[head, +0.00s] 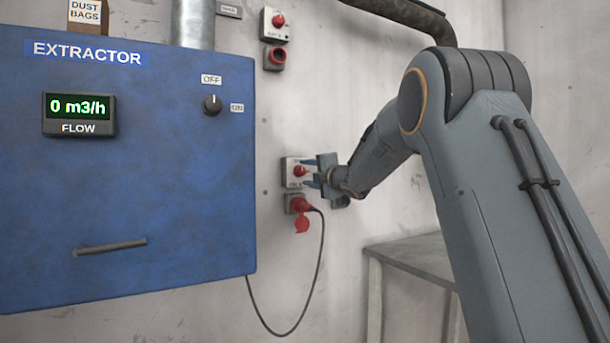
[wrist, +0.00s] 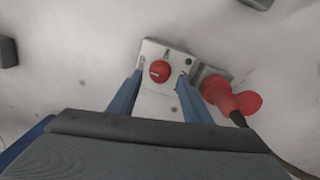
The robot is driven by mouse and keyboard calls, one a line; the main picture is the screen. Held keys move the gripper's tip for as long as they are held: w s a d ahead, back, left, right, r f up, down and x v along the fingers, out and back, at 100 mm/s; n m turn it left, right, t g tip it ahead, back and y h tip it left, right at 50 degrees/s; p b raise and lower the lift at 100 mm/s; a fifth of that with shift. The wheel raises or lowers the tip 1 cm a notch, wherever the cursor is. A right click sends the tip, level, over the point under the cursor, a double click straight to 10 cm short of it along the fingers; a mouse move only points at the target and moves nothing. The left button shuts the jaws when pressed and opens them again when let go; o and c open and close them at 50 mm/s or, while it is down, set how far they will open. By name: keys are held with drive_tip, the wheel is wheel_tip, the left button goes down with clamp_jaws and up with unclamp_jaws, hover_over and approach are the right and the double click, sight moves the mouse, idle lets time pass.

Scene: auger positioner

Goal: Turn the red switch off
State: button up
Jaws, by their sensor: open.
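The red switch (head: 299,171) is a round red knob on a pale wall plate (head: 289,180), right of the blue cabinet. In the wrist view the red switch (wrist: 160,71) sits on its plate (wrist: 151,50), with a pale mark across the knob. My gripper (head: 312,172) is at the plate's right side in the head view. In the wrist view my gripper (wrist: 158,75) is open, its two blue fingers on either side of the knob with gaps between. I cannot tell whether the fingertips touch the plate.
A red plug (head: 301,205) with a hanging cable is in the socket just below the switch; it also shows in the wrist view (wrist: 218,92). A second red switch (head: 278,20) is higher up. The blue extractor cabinet (head: 180,160) stands left, and a grey table (head: 410,258) at lower right.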

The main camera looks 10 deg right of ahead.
drive_tip(key=shift+v, duration=2.8)
drive_tip(key=shift+f, duration=0.1)
drive_tip(key=s+a+f+m+g+h, duration=0.25)
drive_tip(key=s+f+m+g, duration=0.5)
drive_tip(key=s+f, duration=0.7)
drive_tip(key=s+a+f+m+g+h, duration=0.1)
drive_tip(key=s+f+m+g+h, duration=0.3)
drive_tip(key=s+f+m, duration=0.85)
drive_tip(key=s+a+f+m+g+y, duration=0.1)
drive_tip(key=s+a+f+g, duration=0.2)
drive_tip(key=s, duration=0.9)
drive_tip(key=s+a+f+m+g, duration=0.1)
drive_tip(key=s+f+g, duration=0.3)
drive_tip(key=s, duration=0.9)
drive_tip(key=s+d+r+m+t+p, duration=0.1)
drive_tip(key=d+r+p, duration=0.3)
drive_tip(key=p, duration=0.8)
drive_tip(key=shift+s+d+r+m, duration=0.3)
drive_tip(key=shift+s+r, duration=0.1)
drive_tip(key=shift+r, duration=0.15)
